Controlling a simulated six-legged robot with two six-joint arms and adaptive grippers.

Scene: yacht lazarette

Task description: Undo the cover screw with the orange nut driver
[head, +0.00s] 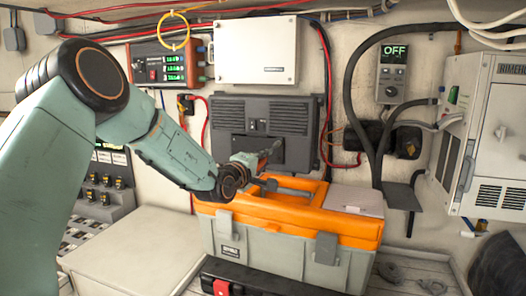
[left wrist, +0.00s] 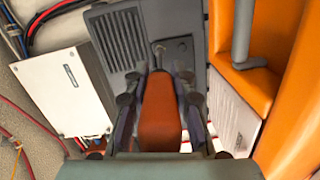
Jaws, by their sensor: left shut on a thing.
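The orange nut driver (left wrist: 161,112) is gripped by its handle between the fingers of my left gripper (left wrist: 160,92). Its shaft points away from me, toward the dark cover plate (left wrist: 181,50) on the grey ribbed unit (left wrist: 120,38). In the head view my left gripper (head: 254,161) is in front of the lower part of that unit (head: 230,112), above the toolbox. Only a little of the driver shows there, and I cannot tell whether its tip touches the cover. I cannot make out the cover screw clearly. My right gripper is not in view.
A white box (head: 256,50) is on the wall above the ribbed unit. Cables run on both sides. A pale bench top (head: 140,250) is clear at left.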

